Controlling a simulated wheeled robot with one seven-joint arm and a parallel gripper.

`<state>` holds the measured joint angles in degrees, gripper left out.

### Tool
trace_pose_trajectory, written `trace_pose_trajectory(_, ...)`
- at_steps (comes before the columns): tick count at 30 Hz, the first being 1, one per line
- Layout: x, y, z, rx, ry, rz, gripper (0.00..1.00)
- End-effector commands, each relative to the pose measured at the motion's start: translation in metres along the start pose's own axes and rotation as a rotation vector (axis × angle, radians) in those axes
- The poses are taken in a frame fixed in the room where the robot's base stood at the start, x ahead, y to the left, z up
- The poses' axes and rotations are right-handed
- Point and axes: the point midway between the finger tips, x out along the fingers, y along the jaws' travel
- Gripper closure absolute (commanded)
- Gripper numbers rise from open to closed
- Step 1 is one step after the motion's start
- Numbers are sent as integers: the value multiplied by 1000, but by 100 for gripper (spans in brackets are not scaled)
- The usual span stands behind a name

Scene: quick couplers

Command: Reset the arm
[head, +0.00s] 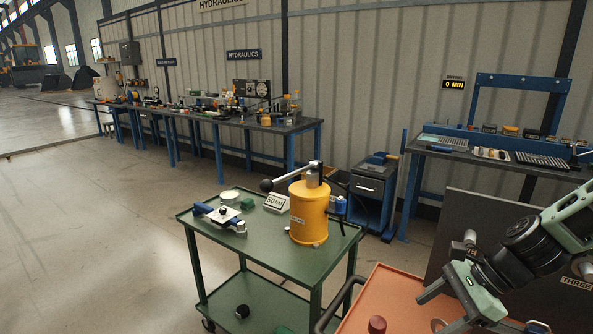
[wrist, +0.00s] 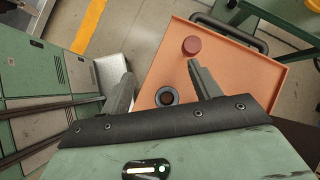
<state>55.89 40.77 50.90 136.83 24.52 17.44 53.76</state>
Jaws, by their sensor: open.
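My gripper (head: 440,308) is at the lower right in the head view, over the orange cart top (head: 400,291). A red round cap (wrist: 192,45) stands on the orange top beyond the fingers; the cap also shows in the head view (head: 377,325). A dark round ring-shaped part (wrist: 167,97) lies on the orange top, seen between the fingers and apart from them. The lower part of the orange top is hidden by my gripper.
A green cart (head: 250,258) carries a yellow cylinder (head: 309,212) with a lever, a blue-handled tool (head: 219,216) and a sign (head: 277,202). A blue workbench (head: 500,157) stands at the right, long benches (head: 200,112) at the back left. The floor at left is clear.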

Motion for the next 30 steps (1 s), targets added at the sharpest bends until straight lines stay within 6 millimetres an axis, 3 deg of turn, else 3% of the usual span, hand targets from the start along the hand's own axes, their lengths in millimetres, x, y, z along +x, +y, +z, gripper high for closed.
trace_pose_trajectory(4, 15, 29, 36, -360, 85, 154, 38)
trace_pose_trajectory(11, 20, 71, 82, -892, 166, 358, 38)
trace_pose_trajectory(24, -7, 149, 158, -1853, 202, 654, 38)
trace_pose_trajectory(30, -19, 170, 175, -2101, 186, 713, 38)
